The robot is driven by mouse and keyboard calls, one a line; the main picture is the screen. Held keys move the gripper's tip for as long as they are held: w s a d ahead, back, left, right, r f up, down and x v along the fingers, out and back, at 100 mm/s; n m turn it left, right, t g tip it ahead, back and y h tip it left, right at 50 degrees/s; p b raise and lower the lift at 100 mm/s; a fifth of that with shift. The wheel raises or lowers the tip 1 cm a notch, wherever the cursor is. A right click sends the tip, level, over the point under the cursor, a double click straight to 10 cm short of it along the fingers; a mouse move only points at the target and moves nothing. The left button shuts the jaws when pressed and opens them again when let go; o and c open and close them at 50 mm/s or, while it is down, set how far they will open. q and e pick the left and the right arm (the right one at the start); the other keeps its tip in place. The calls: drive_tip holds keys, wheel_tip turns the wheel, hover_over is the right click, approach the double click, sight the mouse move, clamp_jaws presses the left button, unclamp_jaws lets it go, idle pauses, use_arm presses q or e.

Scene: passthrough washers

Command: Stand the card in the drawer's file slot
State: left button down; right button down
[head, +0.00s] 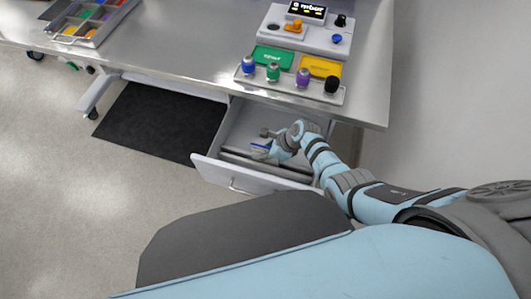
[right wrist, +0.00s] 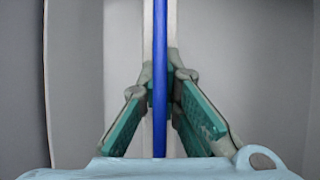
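The drawer (head: 219,175) under the table is pulled open. My right gripper (head: 268,143) reaches down into it. The card (head: 261,152) shows in the head view as a small blue, green and white piece at the fingertips. In the right wrist view the card (right wrist: 160,85) is seen edge-on as an upright blue strip between the teal-padded fingers (right wrist: 160,74), which close in on it from both sides. A pale strip runs along both sides of the card there; I cannot tell whether its lower edge is in the file slot. My left gripper is not in view.
A metal table (head: 180,45) stands above the drawer. A rack (head: 290,90) with coloured knobs, a control box (head: 307,40) and a compartment tray (head: 90,20) are on it. A dark mat (head: 160,120) lies on the floor left of the drawer.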

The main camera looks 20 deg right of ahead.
sight(266, 147)
drive_tip(key=shift+f, duration=0.2)
drive_tip(key=c, duration=1.2)
unclamp_jaws()
drive_tip(key=shift+o, duration=0.2)
wheel_tip(266, 147, up, 4)
drive_tip(key=p, duration=0.3)
drive_tip(key=shift+f+p, duration=0.1)
drive_tip(key=shift+p, duration=0.3)
wheel_tip(266, 147, up, 2)
drive_tip(key=shift+r+p, duration=0.25)
drive_tip(key=shift+p, duration=0.6)
drive_tip(key=shift+r, duration=1.4)
